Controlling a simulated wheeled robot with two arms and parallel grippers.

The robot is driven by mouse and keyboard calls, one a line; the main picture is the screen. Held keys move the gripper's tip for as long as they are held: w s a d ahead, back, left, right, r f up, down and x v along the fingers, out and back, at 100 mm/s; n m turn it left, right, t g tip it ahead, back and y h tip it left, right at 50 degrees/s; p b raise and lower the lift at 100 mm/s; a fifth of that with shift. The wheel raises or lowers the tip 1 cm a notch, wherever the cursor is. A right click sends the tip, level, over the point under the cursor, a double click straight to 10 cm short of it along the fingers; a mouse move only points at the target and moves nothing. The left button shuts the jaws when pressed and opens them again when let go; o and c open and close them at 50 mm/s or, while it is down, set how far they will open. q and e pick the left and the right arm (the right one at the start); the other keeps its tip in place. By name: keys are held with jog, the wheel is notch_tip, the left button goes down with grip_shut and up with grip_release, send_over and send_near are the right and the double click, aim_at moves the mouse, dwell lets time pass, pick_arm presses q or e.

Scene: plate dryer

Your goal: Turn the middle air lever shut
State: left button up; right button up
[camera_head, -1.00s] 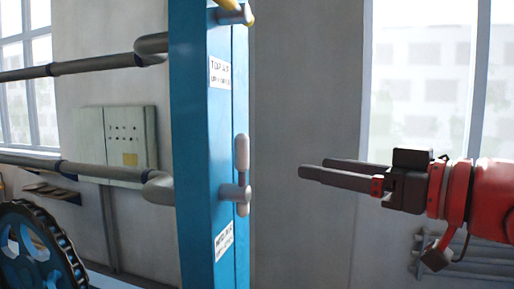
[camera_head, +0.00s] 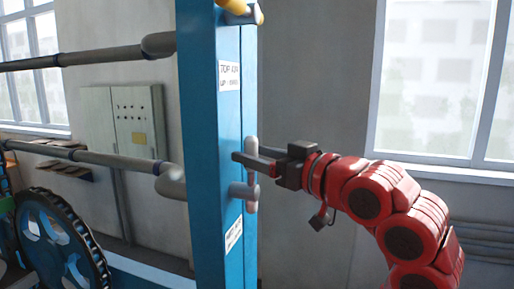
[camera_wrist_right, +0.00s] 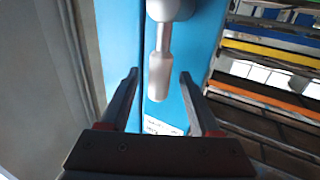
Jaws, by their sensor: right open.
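The middle air lever (camera_head: 251,147) is a grey handle standing upright on its pivot at the side of the blue post (camera_head: 208,230). In the right wrist view the lever (camera_wrist_right: 160,72) hangs from its round hub, between the two fingers. My right gripper (camera_head: 254,162) is open, with its fingertips around the lever's upper part; in the right wrist view the fingers (camera_wrist_right: 157,82) have a gap on either side of it, and I see no contact. My left gripper is not in view.
Another lever with a yellow end (camera_head: 236,8) is at the top of the post. Labels (camera_head: 229,76) are on the post. Grey pipes (camera_head: 110,54) run left from it. Right of the post is open space before the wall.

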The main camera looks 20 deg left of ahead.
grip_shut()
dwell(0.3)
jog(key=shift+f, duration=0.1)
dwell(1.1)
